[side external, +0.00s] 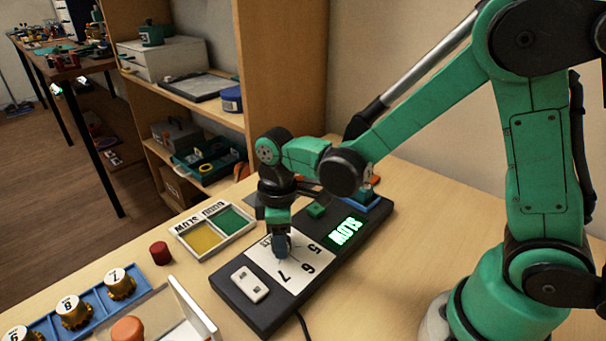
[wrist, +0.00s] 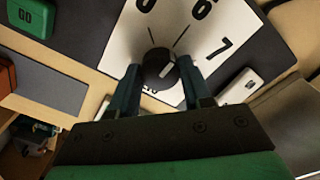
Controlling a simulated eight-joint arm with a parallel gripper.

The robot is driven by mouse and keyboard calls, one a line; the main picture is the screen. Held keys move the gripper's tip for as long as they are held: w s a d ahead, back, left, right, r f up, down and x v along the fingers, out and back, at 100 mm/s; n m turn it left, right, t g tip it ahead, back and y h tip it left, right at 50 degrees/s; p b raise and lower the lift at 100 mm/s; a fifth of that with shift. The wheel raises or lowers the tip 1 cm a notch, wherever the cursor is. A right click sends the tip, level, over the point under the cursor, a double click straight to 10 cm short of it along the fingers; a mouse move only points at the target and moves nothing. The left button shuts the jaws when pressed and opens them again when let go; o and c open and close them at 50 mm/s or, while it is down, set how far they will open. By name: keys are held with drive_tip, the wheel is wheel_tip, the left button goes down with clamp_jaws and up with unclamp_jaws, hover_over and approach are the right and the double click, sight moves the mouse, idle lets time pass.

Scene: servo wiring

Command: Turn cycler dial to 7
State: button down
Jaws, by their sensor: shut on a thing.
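The cycler (side external: 238,305) is a long black box on the table with a white dial plate (side external: 305,283) bearing 5, 6 and 7. My gripper (side external: 281,250) points down onto the plate and hides the dial in the side view. In the wrist view the round black dial (wrist: 158,62) sits between the two fingers of my gripper (wrist: 160,78), which is shut on it. The cycler's lit green screen (side external: 346,231) reads SLOW.
A white switch (side external: 250,284) and a green button (side external: 316,210), marked GO in the wrist view, flank the plate. A yellow-and-green sorting tray (side external: 203,238), a red cap (side external: 160,253) and a blue rack (side external: 97,300) with numbered servos stand to the left.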

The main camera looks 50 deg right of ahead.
drive_tip(key=shift+m, duration=0.3)
drive_tip(key=m, duration=0.9)
idle(0.5)
drive_tip(key=shift+c, duration=1.9)
unclamp_jaws()
